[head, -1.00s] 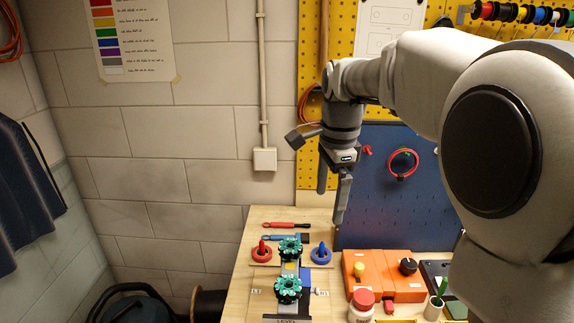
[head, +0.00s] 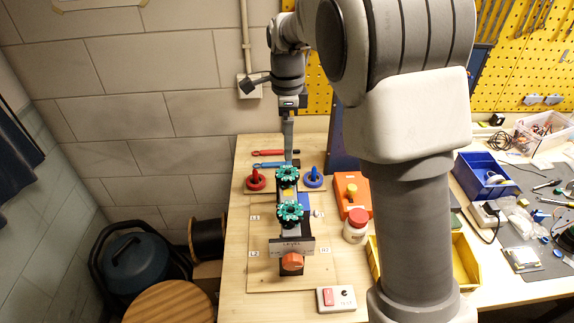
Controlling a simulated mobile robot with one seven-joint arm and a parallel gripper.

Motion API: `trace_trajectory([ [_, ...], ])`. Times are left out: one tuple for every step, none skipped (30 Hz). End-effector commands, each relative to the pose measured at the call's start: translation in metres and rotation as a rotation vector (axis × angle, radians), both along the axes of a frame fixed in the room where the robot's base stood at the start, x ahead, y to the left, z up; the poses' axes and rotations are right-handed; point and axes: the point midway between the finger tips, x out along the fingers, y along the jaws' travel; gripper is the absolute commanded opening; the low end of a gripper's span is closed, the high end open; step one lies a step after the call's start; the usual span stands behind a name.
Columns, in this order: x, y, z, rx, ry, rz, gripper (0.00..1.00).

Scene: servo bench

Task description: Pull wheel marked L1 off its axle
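Two teal-green toothed wheels sit on a dark rail-like unit on the bench: a far wheel (head: 288,176) and a near wheel (head: 290,212). A small label reading L1 (head: 255,217) lies on the board left of the near wheel, and an L2 label (head: 254,254) lies nearer to me. I cannot read any mark on the wheels themselves. My gripper (head: 288,155) points down just above or behind the far wheel in the picture. I see it edge-on, so its opening is unclear, and I cannot tell whether it touches anything.
A red ring on a post (head: 256,180) and a blue one (head: 313,178) flank the far wheel. An orange knob (head: 292,262) is at the unit's near end. An orange box (head: 352,192) and a red-lidded jar (head: 355,226) stand to the right. Red-handled (head: 268,152) and blue-handled tools lie behind.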

Motion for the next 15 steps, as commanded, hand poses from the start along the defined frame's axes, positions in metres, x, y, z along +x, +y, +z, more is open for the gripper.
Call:
trace_trajectory([
  [-0.001,0.0,-0.01,-0.001,0.003,0.0,1.0],
  [-0.001,0.0,-0.017,-0.001,0.004,0.0,1.0],
  [-0.001,0.0,-0.025,-0.001,0.005,0.0,1.0],
  [-0.001,-0.001,-0.031,-0.001,0.004,0.0,1.0],
  [-0.001,-0.001,-0.037,-0.001,0.004,-0.001,1.0],
  [-0.001,-0.001,-0.044,-0.001,0.003,-0.001,1.0],
  [-0.001,-0.001,-0.05,-0.001,0.004,-0.001,1.0],
  [-0.001,-0.001,-0.056,-0.001,0.003,-0.001,1.0],
  [-0.001,-0.001,-0.063,-0.001,0.004,-0.001,1.0],
  [-0.001,-0.001,-0.068,-0.001,0.003,-0.001,1.0],
  [-0.001,-0.001,-0.073,-0.001,0.003,-0.001,1.0],
  [-0.001,-0.001,-0.079,-0.001,0.002,-0.001,1.0],
  [-0.001,-0.001,-0.083,-0.001,0.003,-0.001,1.0],
  [-0.001,-0.001,-0.087,-0.001,0.002,-0.001,1.0],
  [0.0,-0.001,-0.091,-0.001,0.001,0.0,1.0],
])
